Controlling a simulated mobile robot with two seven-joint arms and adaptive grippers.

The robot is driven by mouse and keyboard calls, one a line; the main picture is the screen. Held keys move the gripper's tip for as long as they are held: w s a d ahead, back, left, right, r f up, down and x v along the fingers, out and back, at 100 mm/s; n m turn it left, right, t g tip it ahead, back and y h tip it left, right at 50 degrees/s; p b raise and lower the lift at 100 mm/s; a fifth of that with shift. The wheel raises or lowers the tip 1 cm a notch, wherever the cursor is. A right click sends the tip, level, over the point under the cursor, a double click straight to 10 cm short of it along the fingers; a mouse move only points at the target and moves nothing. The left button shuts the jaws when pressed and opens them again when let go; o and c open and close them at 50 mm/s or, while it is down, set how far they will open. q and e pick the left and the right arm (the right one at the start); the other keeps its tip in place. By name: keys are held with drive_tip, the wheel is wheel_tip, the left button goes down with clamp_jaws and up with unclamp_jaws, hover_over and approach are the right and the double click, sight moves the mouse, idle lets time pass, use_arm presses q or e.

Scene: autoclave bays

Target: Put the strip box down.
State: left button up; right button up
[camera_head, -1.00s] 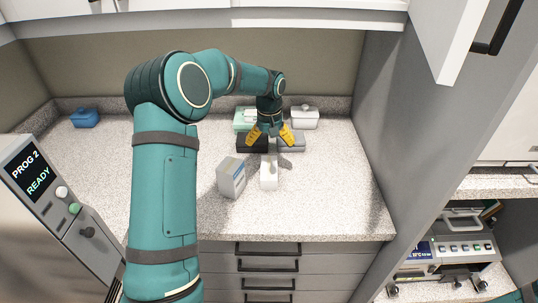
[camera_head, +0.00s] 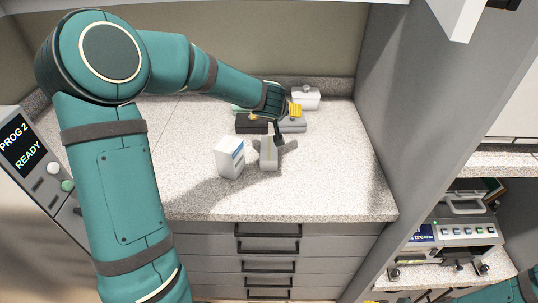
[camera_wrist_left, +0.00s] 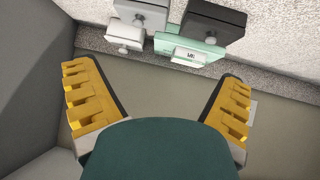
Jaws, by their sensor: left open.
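A white box with a blue label panel (camera_head: 230,158), probably the strip box, stands upright on the counter (camera_head: 330,190) with nothing gripping it. My left gripper (camera_head: 277,113) is above the counter behind and to the right of it, partly hidden by its own wrist. In the left wrist view the fingers of my left gripper (camera_wrist_left: 157,85) are spread wide with nothing between them. My right arm shows at the lower right edge of the head view; its jaws are too cut off to judge.
Behind are a dark tray (camera_head: 252,126), a grey one (camera_head: 293,125), a mint-green box (camera_wrist_left: 190,48) and a white lidded box (camera_head: 306,98). The counter's front right is clear; a grey side wall (camera_head: 410,110) bounds it.

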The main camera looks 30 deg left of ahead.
use_arm(q)
wheel_tip(320, 180, down, 2)
drive_tip(key=s+g+y, duration=0.1)
drive_tip(key=s, duration=0.2)
drive_tip(key=b, duration=0.5)
approach(269, 142)
drive_tip(key=x, duration=0.4)
drive_tip(key=shift+w+a+f, duration=0.1)
drive_tip(key=shift+w+f, duration=0.1)
drive_tip(key=shift+f, duration=0.1)
drive_tip(key=b+x, duration=0.2)
drive_tip(key=x, duration=0.5)
drive_tip(key=shift+w+f+b, duration=0.15)
drive_tip(key=shift+b, duration=0.15)
drive_tip(key=c, duration=1.3)
wheel_tip(269, 142, up, 9)
drive_tip(key=p, duration=0.5)
drive_tip(key=shift+r+p, duration=0.55)
drive_tip(key=shift+r, duration=0.1)
